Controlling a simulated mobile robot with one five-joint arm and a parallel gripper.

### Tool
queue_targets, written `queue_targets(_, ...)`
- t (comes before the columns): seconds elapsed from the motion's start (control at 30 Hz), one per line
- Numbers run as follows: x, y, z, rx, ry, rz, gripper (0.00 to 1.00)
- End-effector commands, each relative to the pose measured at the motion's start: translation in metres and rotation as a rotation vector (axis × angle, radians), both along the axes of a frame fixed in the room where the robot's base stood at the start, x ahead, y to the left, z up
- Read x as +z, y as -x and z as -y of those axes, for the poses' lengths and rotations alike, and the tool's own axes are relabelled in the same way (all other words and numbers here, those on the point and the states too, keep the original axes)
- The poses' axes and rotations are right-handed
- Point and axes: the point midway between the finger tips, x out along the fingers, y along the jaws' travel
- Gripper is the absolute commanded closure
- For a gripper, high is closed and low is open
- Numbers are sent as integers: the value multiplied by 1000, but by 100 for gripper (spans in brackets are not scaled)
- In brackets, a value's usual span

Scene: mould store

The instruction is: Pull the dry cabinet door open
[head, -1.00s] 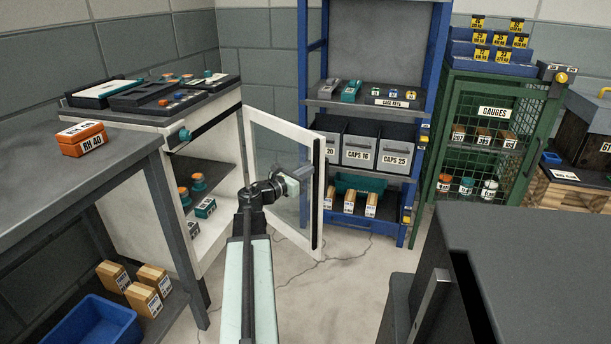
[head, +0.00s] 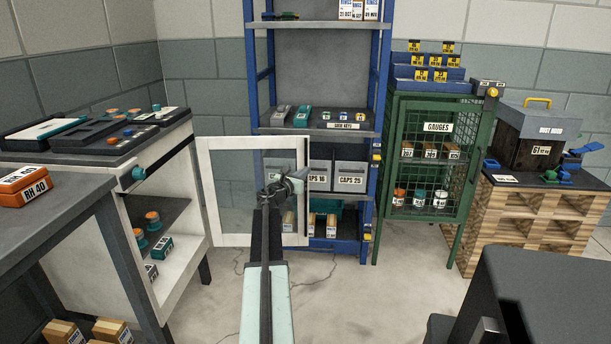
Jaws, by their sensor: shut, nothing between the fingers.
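The dry cabinet (head: 182,255) is white and stands at the left, with bottles and small labelled boxes on its inner shelves. Its door (head: 226,240), a white frame with a clear pane, stands wide open, swung out to the right of the cabinet. My gripper (head: 298,176) is shut and empty. In the picture it lies over the right part of the door, near its free edge. I cannot tell whether it touches the door.
A blue shelf rack (head: 376,120) with grey bins stands behind the door. A green mesh gauge cabinet (head: 383,170) and a wooden crate stack (head: 540,215) are to the right. A grey bench (head: 60,215) is at left, a dark block (head: 540,295) at lower right. Floor between is clear.

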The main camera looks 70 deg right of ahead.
Motion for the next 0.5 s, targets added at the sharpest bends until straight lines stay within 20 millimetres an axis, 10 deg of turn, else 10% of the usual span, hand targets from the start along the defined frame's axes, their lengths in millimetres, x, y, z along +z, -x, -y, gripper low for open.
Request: queue_targets(0.5,0,-20,-21,25,0,0,100)
